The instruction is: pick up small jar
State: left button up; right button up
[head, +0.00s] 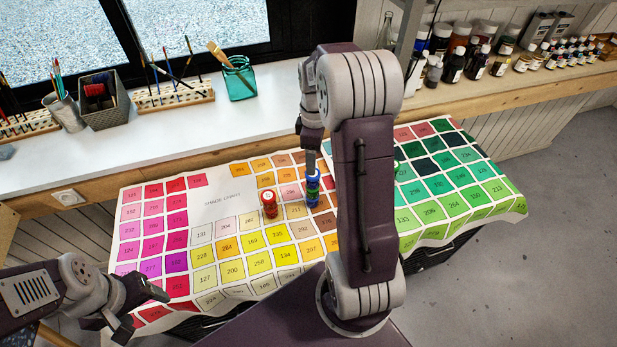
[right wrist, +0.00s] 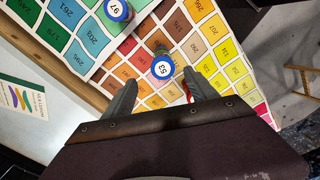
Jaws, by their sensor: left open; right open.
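A small jar with a blue lid marked 53 (right wrist: 162,67) stands on the colour chart in the right wrist view, between and just beyond the fingertips. In the head view a blue jar with a green band (head: 313,190) stands under my right gripper (head: 311,162). The right gripper is open and empty in the right wrist view (right wrist: 160,78). A red jar (head: 269,204) stands left of the blue one. A second blue-lidded jar, marked 97 (right wrist: 117,9), is at the wrist view's top edge. My left gripper (head: 146,308) is open and empty at lower left.
The shade chart cloth (head: 222,201) covers the table. A white counter (head: 190,125) behind it holds brush racks, a wire basket (head: 103,99) and a teal glass (head: 239,79). Paint bottles (head: 454,65) line the right shelf. My right arm hides part of the chart.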

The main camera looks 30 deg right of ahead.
aim_at(313, 179)
jog(key=f, duration=0.3)
jog(key=shift+w+a+f, duration=0.2)
jog(key=shift+w+f, duration=0.05)
jog(key=shift+f, duration=0.05)
jog(key=f, duration=0.2)
jog(key=s+f, duration=0.1)
jog(key=f, duration=0.2)
jog(key=shift+d, duration=0.1)
jog(key=shift+w+f, duration=0.1)
jog(key=shift+f, duration=0.05)
grip_shut()
